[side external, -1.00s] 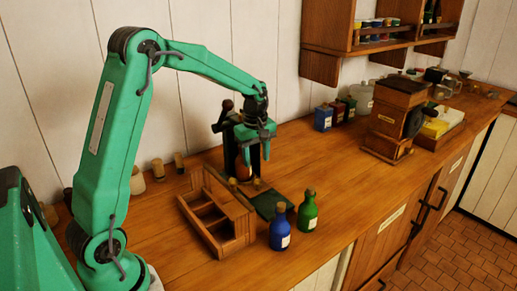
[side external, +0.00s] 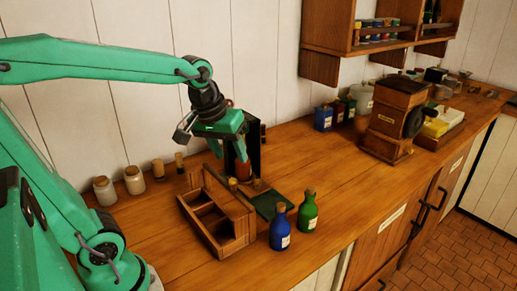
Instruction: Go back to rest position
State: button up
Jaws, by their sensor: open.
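My gripper (side external: 229,154) is open and points down above the counter, near the back of the wooden compartment box. One finger overlaps an amber-brown object (side external: 243,172) in the picture. That object stands in front of a black upright stand (side external: 256,153); whether the finger touches it, I cannot tell. My arm reaches in from the left, its forearm nearly level across the top left.
The wooden compartment box (side external: 229,245) stands below my gripper, with a dark green mat (side external: 268,204) beside it. A blue bottle (side external: 280,232) and a green bottle (side external: 308,213) stand front right. Pale jars (side external: 134,180) stand at the back left. A wooden grinder (side external: 393,120) stands farther right.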

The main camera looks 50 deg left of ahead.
jog(key=s+d+m+t, duration=0.1)
jog(key=s+d+m, duration=0.2)
jog(key=s+m, duration=0.2)
jog(key=shift+s+f+m+t, duration=0.25)
jog(key=shift+s+m+t, duration=0.15)
jog(key=shift+s, duration=1.35)
